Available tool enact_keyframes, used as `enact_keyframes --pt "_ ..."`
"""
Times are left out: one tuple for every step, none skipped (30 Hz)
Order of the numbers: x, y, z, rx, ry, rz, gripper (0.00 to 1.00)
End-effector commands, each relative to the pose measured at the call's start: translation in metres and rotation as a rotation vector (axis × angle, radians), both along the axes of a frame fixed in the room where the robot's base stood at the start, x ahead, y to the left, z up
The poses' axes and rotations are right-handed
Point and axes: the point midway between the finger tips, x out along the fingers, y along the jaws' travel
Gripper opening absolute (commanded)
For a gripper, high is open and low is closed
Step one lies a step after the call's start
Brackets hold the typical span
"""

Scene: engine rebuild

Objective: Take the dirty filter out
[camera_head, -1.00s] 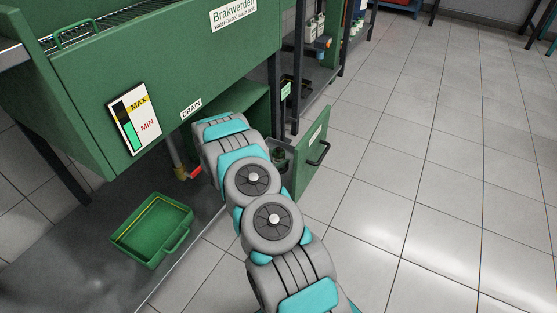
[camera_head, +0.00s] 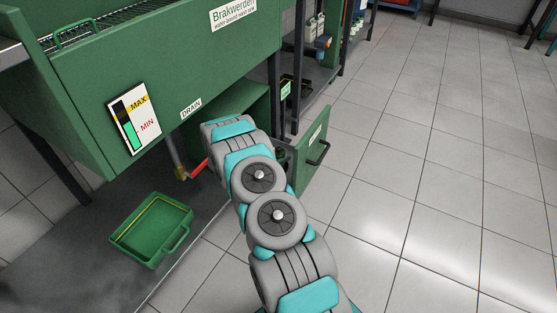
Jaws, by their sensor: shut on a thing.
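My arm (camera_head: 262,180) reaches toward the open compartment under the green wash tank (camera_head: 170,65). My gripper is hidden behind the arm's far links, so its jaws cannot be seen. A small dark green part (camera_head: 281,153) shows at the compartment opening, mostly covered by the arm. I cannot tell whether it is the filter. No dirty filter can be made out. The compartment's green door (camera_head: 312,160) stands open to the right of the arm, with a black handle.
A drain valve with a red lever (camera_head: 197,168) sits close left of my arm. An empty-looking green tray (camera_head: 150,230) rests on the dark lower shelf (camera_head: 65,250). A level gauge (camera_head: 134,118) is on the tank front. The tiled floor (camera_head: 430,170) at right is clear.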

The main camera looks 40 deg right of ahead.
Motion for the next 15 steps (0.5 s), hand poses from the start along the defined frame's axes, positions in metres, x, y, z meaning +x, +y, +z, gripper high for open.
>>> enact_keyframes --pt "0.0 0.0 0.0 0.0 0.0 0.0 0.39" --pt "0.0 0.0 -0.0001 0.0 0.0 0.0 0.36" --pt "0.0 0.0 -0.0001 0.0 0.0 0.0 0.31" --pt "-0.0001 0.0 -0.0001 0.0 0.0 0.0 0.28" --pt "-0.0001 0.0 -0.0001 0.0 0.0 0.0 0.25" --pt "-0.0001 0.0 -0.0001 0.0 0.0 0.0 0.2" --pt "-0.0001 0.0001 -0.0002 0.0 0.0 0.0 0.17" --pt "-0.0001 0.0001 -0.0002 0.0 0.0 0.0 0.13" --pt "-0.0001 0.0001 -0.0002 0.0 0.0 0.0 0.09" --pt "-0.0001 0.0001 -0.0002 0.0 0.0 0.0 0.06" --pt "0.0 0.0001 0.0 0.0 0.0 0.0 0.05" --pt "0.0 0.0001 0.0 0.0 0.0 0.0 0.05" --pt "0.0 0.0001 0.0 0.0 0.0 0.0 0.05" --pt "0.0 0.0001 0.0 0.0 0.0 0.0 0.05" --pt "0.0 0.0001 -0.0001 0.0 0.0 0.0 0.05"
